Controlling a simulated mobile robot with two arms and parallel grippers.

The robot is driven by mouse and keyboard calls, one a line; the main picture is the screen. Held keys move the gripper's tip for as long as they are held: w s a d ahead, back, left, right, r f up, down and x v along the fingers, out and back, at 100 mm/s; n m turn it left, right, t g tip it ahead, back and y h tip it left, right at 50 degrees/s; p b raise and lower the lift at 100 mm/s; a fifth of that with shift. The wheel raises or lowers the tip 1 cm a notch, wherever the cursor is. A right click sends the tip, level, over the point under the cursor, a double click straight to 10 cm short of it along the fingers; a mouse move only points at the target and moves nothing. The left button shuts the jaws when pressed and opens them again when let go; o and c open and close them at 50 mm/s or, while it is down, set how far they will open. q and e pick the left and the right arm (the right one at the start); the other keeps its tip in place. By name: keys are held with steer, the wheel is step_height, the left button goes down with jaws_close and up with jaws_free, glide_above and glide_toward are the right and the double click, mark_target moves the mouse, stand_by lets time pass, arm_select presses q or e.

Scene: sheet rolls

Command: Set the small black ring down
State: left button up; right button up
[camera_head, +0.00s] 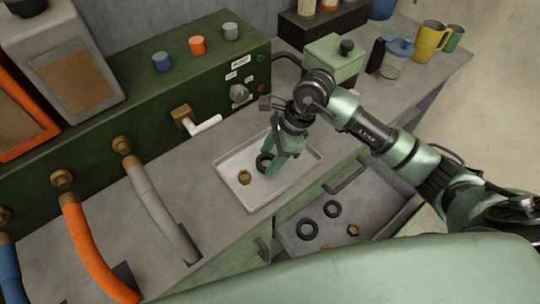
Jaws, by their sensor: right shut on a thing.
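The small black ring (262,164) is at the white tray (228,163), at the fingertips of my right gripper (271,165). My right gripper points down over the middle of the tray and is shut on the ring. Its fingers hide part of the ring. I cannot tell whether the ring touches the tray floor. A brass nut (245,177) lies in the tray to the left of the ring. My left gripper is not in view.
An open drawer (290,243) below the counter holds two black rings (307,230) and a brass fitting (352,230). A green panel (140,97) with a white-handled valve (205,125) stands behind. A green box (333,60) and yellow mug (429,42) stand at the back right.

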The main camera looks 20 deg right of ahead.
steer(key=shift+f, duration=0.35)
steer(key=shift+f, duration=0.2)
steer(key=o, duration=1.3)
steer(key=shift+r, duration=0.1)
steer(key=shift+r, duration=0.3)
steer(key=b+v, duration=0.1)
steer(key=v, duration=1)
steer(key=shift+d+r, duration=0.2)
steer(key=shift+r, duration=0.1)
